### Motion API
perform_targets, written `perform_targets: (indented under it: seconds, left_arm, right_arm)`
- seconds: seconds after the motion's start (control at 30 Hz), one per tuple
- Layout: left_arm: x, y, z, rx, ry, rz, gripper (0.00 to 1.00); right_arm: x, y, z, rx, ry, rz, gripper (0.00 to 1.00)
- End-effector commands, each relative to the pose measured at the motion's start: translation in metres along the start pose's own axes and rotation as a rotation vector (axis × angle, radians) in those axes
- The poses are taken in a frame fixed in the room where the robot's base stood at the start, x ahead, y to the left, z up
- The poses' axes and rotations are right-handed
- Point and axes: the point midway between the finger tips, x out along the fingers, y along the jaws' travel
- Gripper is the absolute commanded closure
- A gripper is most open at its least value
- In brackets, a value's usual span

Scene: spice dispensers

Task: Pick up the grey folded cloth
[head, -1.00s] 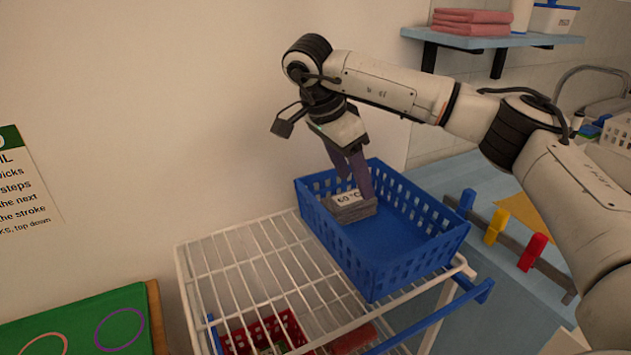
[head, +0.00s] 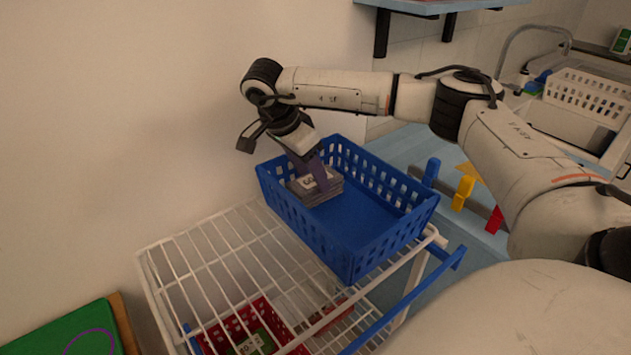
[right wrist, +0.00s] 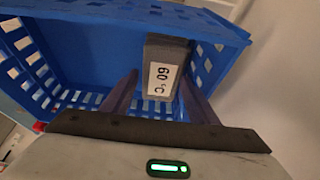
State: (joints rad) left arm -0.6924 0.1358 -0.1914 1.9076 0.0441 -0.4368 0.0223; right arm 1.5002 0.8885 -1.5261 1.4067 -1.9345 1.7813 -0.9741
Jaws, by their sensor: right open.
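The grey folded cloth (head: 325,192) lies in the back left part of a blue basket (head: 364,262). In the right wrist view the cloth (right wrist: 167,47) lies ahead of and between the two fingers of my right gripper (right wrist: 160,92). The gripper is open. In the head view my right gripper (head: 312,175) points down into the basket at the cloth, and its fingers hide part of the label. I cannot tell whether the fingers touch the cloth. My left gripper is not in view.
The blue basket stands on a white wire rack (head: 215,262) against the wall. A red basket (head: 243,325) sits on a lower level. Coloured pegs (head: 463,192) stand to the right. A blue shelf (head: 440,5) hangs above. The right half of the blue basket is empty.

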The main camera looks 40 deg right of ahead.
Motion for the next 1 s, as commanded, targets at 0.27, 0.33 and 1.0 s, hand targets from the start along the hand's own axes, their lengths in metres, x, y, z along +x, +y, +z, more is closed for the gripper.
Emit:
perform_targets:
  seconds: [0.27,0.33,1.0]
  left_arm:
    - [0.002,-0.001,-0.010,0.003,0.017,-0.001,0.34]
    - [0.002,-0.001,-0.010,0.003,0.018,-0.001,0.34]
    - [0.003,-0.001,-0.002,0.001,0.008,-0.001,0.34]
  right_arm:
    - [0.011,0.000,0.000,0.000,0.001,-0.001,0.45]
    - [0.010,0.000,0.000,0.000,0.001,-0.001,0.48]
    - [-0.029,-0.001,-0.016,0.003,0.000,-0.005,0.75]
